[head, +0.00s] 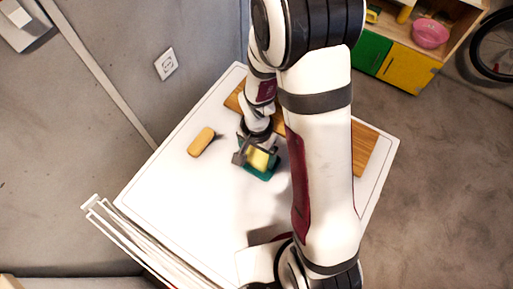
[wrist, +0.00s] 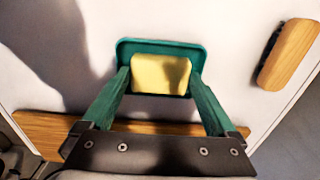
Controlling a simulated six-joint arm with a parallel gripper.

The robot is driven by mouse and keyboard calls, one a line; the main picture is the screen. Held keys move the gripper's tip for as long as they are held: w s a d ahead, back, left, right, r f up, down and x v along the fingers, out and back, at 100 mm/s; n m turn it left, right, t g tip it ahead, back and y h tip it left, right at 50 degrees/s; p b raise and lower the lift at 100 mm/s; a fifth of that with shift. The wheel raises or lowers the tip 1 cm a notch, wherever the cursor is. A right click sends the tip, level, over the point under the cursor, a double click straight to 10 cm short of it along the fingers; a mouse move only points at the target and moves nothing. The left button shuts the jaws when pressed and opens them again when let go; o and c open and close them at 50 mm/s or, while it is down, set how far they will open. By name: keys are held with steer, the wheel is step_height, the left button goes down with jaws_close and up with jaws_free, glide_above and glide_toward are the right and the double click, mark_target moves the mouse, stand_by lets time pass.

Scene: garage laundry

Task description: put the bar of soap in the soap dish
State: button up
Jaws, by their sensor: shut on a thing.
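The yellow bar of soap (wrist: 160,74) is between the two teal fingers of my gripper (wrist: 160,80), which is shut on its left and right sides. The soap (head: 258,160) also shows below my gripper (head: 256,154) in the head view. The teal soap dish (wrist: 160,45) lies on the white top, directly behind and under the soap in the wrist view; its near part is hidden. The dish (head: 258,174) also shows in the head view. The soap overlaps the dish within its outline; I cannot tell whether it touches the dish floor.
A wooden block-like brush (head: 201,141) with a dark underside lies left of the dish; it shows at the right in the wrist view (wrist: 290,54). A wooden board (head: 364,146) lies along the far side of the white top (head: 170,190). The top's front left is clear.

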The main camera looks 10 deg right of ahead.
mark_target(257, 156)
steer(key=shift+f, duration=0.1)
steer(key=o, duration=1.1)
step_height(257, 156, up, 12)
steer(key=s+r+n, duration=0.1)
steer(key=s+r, duration=0.1)
steer(key=s, duration=0.3)
steer(key=s+a+r+n+y, duration=0.1)
steer(key=s+r, duration=0.2)
steer(key=s, duration=0.2)
steer(key=s+r+n, duration=0.1)
steer(key=s+r, duration=0.1)
steer(key=s, duration=0.4)
steer(key=shift+s+a+r+y, duration=0.1)
steer(key=shift+a+r+y, duration=0.05)
steer(key=shift+r+y, duration=0.25)
